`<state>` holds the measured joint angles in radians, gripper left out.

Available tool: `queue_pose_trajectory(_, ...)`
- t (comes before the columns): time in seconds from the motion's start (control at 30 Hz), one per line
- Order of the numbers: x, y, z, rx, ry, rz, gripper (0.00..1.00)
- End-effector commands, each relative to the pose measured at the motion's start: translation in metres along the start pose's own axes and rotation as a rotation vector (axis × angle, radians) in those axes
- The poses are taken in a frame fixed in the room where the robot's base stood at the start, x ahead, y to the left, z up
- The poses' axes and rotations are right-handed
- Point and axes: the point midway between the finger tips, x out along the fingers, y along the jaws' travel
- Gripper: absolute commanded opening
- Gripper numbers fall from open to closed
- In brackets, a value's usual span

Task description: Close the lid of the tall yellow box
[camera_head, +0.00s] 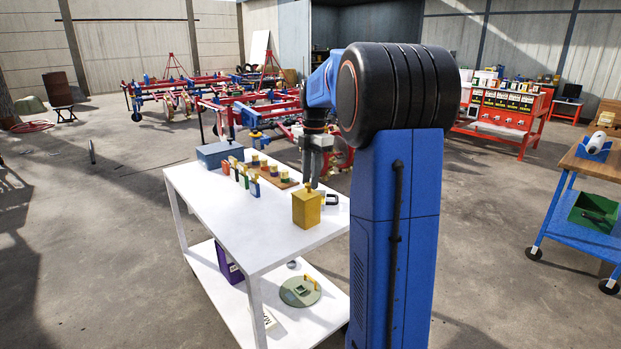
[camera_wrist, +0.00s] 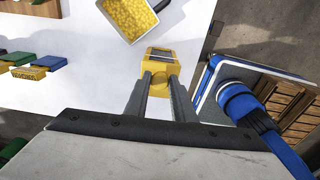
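The tall yellow box (camera_head: 306,210) stands upright near the front right corner of the white table. A small yellow piece (camera_head: 308,186) shows at its top, just under my gripper (camera_head: 315,178).
Small coloured boxes (camera_head: 242,174) stand in a row behind, with a blue case (camera_head: 219,153) beyond. A small black-and-white item (camera_head: 331,199) sits right of the yellow box. The white table (camera_head: 235,215) is clear at the front left. A blue cart (camera_head: 589,222) stands far right.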

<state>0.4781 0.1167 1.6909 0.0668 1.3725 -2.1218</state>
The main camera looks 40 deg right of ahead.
Motion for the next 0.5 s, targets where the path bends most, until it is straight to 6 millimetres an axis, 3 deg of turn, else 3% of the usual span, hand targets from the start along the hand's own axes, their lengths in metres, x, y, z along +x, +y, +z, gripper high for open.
queue_pose_trajectory(0.03,0.0015,-0.0004,0.0000,0.000,0.001,-0.003,0.34)
queue_pose_trajectory(0.07,0.0015,-0.0003,0.0000,0.000,0.001,-0.003,0.41)
queue_pose_trajectory(0.5,-0.0083,0.0002,0.0002,0.000,-0.001,0.000,0.41)
